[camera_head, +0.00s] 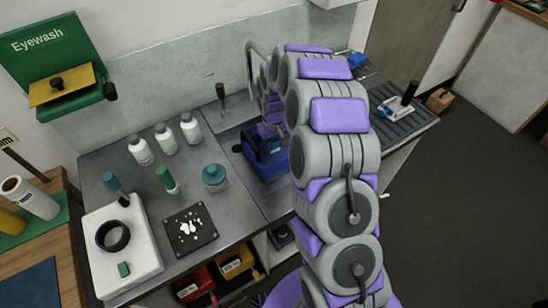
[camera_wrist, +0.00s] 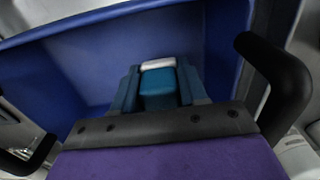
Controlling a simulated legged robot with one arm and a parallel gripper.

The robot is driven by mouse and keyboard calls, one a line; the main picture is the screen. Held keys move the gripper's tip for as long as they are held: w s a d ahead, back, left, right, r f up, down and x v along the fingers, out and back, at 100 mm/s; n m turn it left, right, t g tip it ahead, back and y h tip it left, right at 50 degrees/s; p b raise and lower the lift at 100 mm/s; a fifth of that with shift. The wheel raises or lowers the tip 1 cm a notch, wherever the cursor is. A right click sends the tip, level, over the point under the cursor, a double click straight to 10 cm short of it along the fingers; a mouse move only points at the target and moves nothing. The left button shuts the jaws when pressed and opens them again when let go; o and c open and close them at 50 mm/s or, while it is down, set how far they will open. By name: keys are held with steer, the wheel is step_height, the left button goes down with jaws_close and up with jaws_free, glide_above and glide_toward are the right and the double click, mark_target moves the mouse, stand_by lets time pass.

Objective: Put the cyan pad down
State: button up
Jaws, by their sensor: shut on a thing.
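In the wrist view the cyan pad (camera_wrist: 158,86), teal with a pale whitish end, sits between the two fingers of my gripper (camera_wrist: 158,97). The gripper is shut on it. Behind and around the pad is the smooth inside of a blue container (camera_wrist: 85,62), and the pad is over or within it. I cannot tell whether the pad touches the container's floor. In the head view the blue container (camera_head: 269,165) stands in the sink area of the bench, and my arm hides part of it.
Left on the grey bench stand several white bottles (camera_head: 165,139), a teal jar (camera_head: 215,177), a green-capped bottle (camera_head: 166,179), a dark spotted plate (camera_head: 190,230) and a white device (camera_head: 122,253). A tall faucet (camera_head: 250,75) rises behind the container. A ribbed drainboard (camera_head: 410,122) lies right.

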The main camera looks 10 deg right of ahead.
mark_target(273, 161)
steer(key=f, duration=0.2)
steer(key=shift+a+f, duration=0.3)
steer(key=shift+a, duration=0.05)
steer(key=f, duration=0.2)
steer(key=f+b, duration=0.1)
steer(key=f, duration=0.1)
steer(key=shift+d, duration=0.35)
steer(key=shift+a, duration=0.15)
steer(key=o, duration=1.1)
steer(key=shift+f, duration=0.1)
